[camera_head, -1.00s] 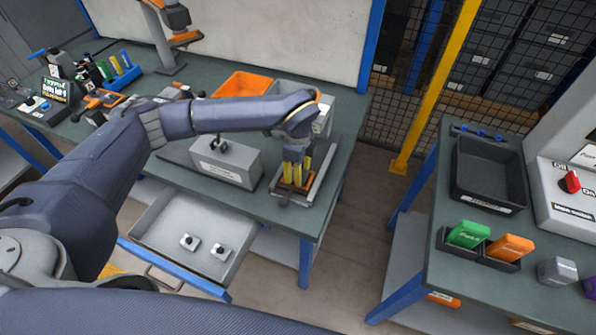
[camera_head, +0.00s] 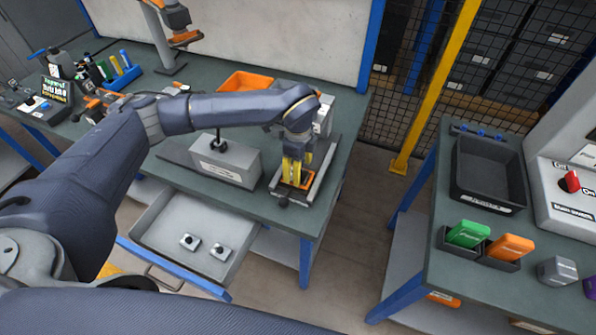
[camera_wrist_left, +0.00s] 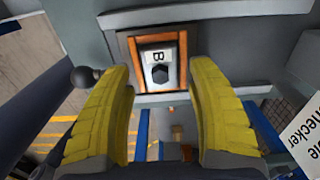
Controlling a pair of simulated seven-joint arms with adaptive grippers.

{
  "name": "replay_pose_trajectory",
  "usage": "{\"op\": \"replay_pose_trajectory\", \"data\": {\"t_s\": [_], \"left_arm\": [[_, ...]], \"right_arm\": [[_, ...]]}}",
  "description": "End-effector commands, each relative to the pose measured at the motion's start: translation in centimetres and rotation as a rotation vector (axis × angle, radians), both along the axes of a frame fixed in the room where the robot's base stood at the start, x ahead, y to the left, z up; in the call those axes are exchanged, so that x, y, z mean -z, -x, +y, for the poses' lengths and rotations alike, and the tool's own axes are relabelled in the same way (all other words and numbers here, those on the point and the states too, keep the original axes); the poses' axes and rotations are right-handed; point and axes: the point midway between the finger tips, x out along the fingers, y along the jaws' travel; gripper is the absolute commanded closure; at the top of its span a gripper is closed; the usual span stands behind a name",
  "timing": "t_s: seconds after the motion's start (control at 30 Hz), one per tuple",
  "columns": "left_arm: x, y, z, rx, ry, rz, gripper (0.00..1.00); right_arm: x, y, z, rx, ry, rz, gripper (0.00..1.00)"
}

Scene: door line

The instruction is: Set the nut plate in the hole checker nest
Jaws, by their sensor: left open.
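The nut plate (camera_wrist_left: 161,52), a small grey plate marked "B" with a dark hex nut, lies inside the orange-brown frame of the hole checker nest (camera_wrist_left: 183,48) in the left wrist view. It looks square to the frame; I cannot tell if it is fully seated. In the head view the nest (camera_head: 309,181) shows as an orange patch partly behind my fingers. My left gripper (camera_head: 291,182) is just above it. Its yellow fingers (camera_wrist_left: 162,75) are spread apart with nothing between them, one on each side of the plate. My right gripper is not in view.
A grey block (camera_head: 240,160) stands left of the nest. An orange bin (camera_head: 240,82) is behind. A second bench with a black tray (camera_head: 489,205) is on the right.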

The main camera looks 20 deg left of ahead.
Motion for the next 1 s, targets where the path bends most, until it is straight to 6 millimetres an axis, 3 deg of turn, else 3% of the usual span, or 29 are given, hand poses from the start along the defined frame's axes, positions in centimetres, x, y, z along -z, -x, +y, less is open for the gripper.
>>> {"op": "replay_pose_trajectory", "data": {"t_s": [0.3,0.5,0.7,1.0], "left_arm": [[-5.8,-0.1,0.0,0.001,0.000,-0.005,0.42],[-8.6,-0.1,0.0,-0.001,0.000,-0.004,0.42],[-10.1,-0.1,0.0,-0.001,0.000,-0.002,0.42],[-10.5,0.0,0.0,0.000,0.000,-0.001,0.42]], "right_arm": [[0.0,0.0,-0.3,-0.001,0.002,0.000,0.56],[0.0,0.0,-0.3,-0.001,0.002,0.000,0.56],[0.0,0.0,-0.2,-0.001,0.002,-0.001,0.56],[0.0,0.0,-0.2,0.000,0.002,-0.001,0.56]]}}
